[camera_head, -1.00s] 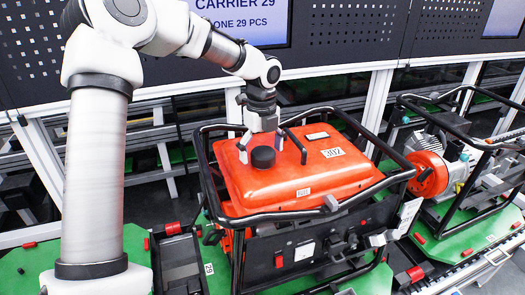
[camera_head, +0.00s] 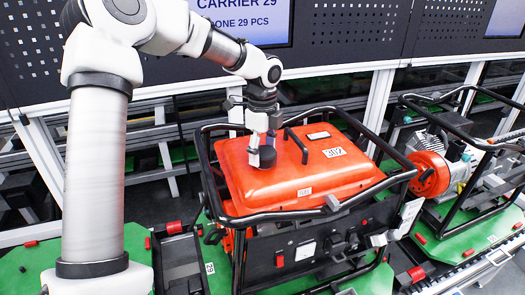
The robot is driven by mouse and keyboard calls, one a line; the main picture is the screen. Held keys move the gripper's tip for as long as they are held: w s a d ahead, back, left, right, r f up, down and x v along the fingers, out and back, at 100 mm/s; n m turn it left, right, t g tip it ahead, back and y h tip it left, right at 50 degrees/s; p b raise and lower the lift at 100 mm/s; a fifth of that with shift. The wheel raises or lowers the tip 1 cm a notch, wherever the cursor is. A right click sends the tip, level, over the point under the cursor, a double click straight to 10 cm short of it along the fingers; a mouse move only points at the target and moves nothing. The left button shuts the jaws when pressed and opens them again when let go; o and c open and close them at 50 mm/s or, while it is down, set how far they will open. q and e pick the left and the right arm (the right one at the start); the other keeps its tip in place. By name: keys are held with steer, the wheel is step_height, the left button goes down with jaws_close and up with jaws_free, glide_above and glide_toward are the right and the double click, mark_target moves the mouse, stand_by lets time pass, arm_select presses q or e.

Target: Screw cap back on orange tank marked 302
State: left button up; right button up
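The orange tank (camera_head: 320,185) marked 302 sits in a black tube frame in the middle of the head view. The black round cap (camera_head: 267,158) is at the tank's top left, over the filler spot. My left gripper (camera_head: 262,148) points down at the cap, with its fingertips close around it. One finger partly covers the cap's left side. I cannot tell whether the fingers press on the cap, or whether the cap's thread is engaged. My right gripper is not in view.
The black frame (camera_head: 205,165) surrounds the tank, and a black handle bar (camera_head: 296,145) stands just right of the gripper. A second framed machine with a red round part (camera_head: 428,174) stands to the right. A perforated panel with a screen is behind.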

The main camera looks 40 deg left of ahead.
arm_select(q)
steer(key=shift+c, duration=0.7)
steer(key=m, duration=0.4)
steer(key=shift+w+f+m, duration=0.1)
steer(key=shift+m, duration=0.2)
steer(key=o, duration=1.5)
step_height(320, 180, up, 12)
